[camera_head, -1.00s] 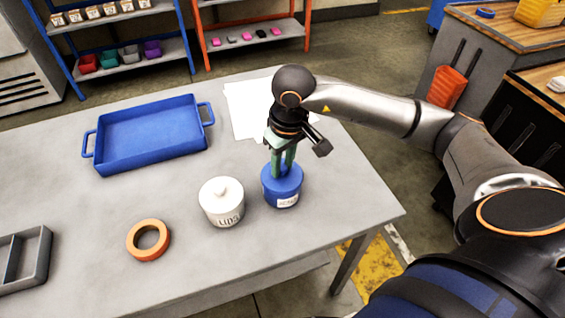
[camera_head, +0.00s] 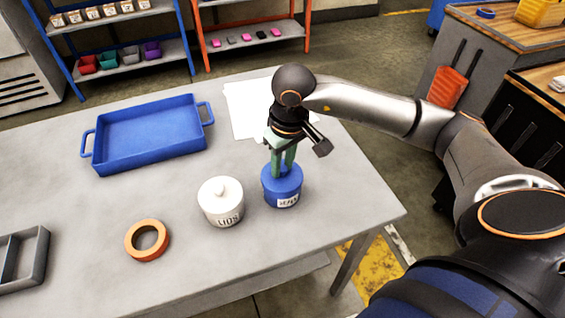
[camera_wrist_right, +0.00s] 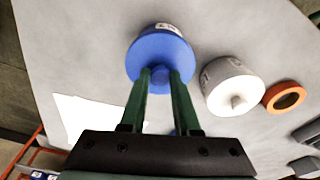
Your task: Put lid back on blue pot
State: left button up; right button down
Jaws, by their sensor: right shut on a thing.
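The blue pot (camera_head: 281,194) stands upright near the right front of the table, with a white label on its side. A blue lid (camera_wrist_right: 158,54) with a small knob sits over the pot's top in the right wrist view; I cannot tell whether it is fully seated. My right gripper (camera_head: 283,164) points down from above, its green fingers shut on the lid's knob. The fingers (camera_wrist_right: 159,76) stand either side of the knob in the wrist view. My left gripper is out of view.
An orange tape ring (camera_head: 132,249), a blue tray (camera_head: 150,160) and a grey divided box (camera_head: 43,262) lie farther left. White paper (camera_head: 240,110) lies behind. The table's right edge is close.

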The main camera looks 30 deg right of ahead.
jog(key=shift+b, duration=0.35)
dwell(0.4)
dwell(0.3)
jog(key=shift+c, duration=0.4)
grip_release()
dwell(0.3)
jog(key=shift+r+p, duration=2)
jog(key=shift+r, duration=1.5)
jog(key=shift+c, duration=0.2)
grip_shut()
